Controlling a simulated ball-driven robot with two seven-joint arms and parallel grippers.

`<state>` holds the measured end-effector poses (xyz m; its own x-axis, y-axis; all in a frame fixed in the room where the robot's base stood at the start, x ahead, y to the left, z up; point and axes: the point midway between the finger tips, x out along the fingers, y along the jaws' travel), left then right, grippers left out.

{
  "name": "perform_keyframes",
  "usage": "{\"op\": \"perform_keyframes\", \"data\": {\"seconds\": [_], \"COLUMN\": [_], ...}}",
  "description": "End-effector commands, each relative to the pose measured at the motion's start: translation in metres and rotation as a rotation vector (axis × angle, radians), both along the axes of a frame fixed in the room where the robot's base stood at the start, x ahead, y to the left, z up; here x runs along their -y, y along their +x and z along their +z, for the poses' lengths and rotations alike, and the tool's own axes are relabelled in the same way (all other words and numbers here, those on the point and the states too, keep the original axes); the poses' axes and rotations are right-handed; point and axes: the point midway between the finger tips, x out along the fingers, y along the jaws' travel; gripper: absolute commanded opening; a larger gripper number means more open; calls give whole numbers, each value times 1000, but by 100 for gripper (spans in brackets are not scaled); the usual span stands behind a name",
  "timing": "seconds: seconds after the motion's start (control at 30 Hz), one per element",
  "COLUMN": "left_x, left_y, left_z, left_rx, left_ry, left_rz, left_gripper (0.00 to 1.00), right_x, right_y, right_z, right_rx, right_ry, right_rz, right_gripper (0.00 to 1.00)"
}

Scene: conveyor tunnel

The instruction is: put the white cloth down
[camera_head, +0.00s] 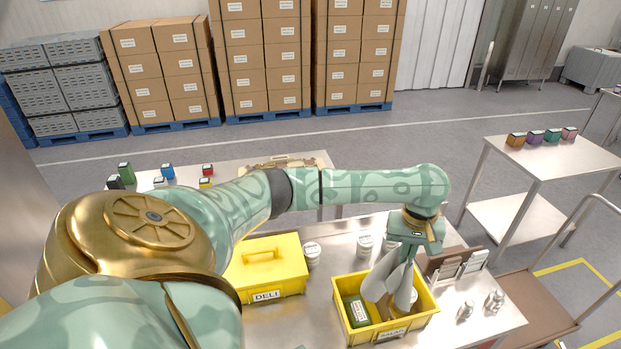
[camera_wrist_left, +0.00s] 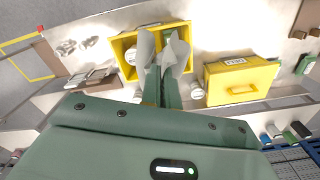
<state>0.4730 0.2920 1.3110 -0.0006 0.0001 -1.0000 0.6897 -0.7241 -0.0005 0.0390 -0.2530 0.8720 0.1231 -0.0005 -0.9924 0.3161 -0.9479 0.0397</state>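My left gripper (camera_head: 410,246) points down above the open yellow bin, and its fingers also show in the left wrist view (camera_wrist_left: 162,78). It is shut on the white cloth (camera_head: 390,284), which looks light grey and hangs in folds. The cloth's lower end reaches down into the opening of the open yellow bin (camera_head: 388,332); I cannot tell whether it touches the contents. In the left wrist view the cloth (camera_wrist_left: 146,48) spreads beyond the fingertips over the bin (camera_wrist_left: 122,45). A dark green item (camera_head: 357,310) lies in the bin's left part. My right gripper is not in view.
A closed yellow box labelled DELI (camera_head: 265,272) stands left of the bin on the metal table (camera_head: 330,255). White-lidded jars (camera_head: 312,252) stand behind. Metal shakers (camera_head: 494,300) and a brown rack (camera_head: 443,262) are at right. Another table (camera_head: 560,160) with small coloured boxes stands farther right.

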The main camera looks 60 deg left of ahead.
Motion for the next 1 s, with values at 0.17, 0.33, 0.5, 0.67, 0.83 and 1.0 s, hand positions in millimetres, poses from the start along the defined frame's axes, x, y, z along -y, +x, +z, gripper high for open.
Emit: {"op": "perform_keyframes", "data": {"seconds": [0.17, 0.33, 0.5, 0.67, 0.83, 1.0], "left_x": [-8, -35, -70, -103, -137, -168], "left_y": [-9, -45, -94, -140, -186, -228], "left_z": [-2, -6, -17, -32, -54, -83], "left_rx": [0, -3, -6, -8, -9, -9], "left_ry": [1, 6, 6, 7, 8, 7], "left_rz": [1, 2, 3, 3, 2, 1], "left_gripper": [0, 0, 0, 0, 0, 0], "right_x": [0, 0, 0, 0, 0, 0], "right_y": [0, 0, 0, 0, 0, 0], "right_z": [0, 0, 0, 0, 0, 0], "right_rx": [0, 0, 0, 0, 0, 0], "right_ry": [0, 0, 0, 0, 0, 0], "right_rz": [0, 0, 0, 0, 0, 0], "right_gripper": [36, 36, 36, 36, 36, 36]}}
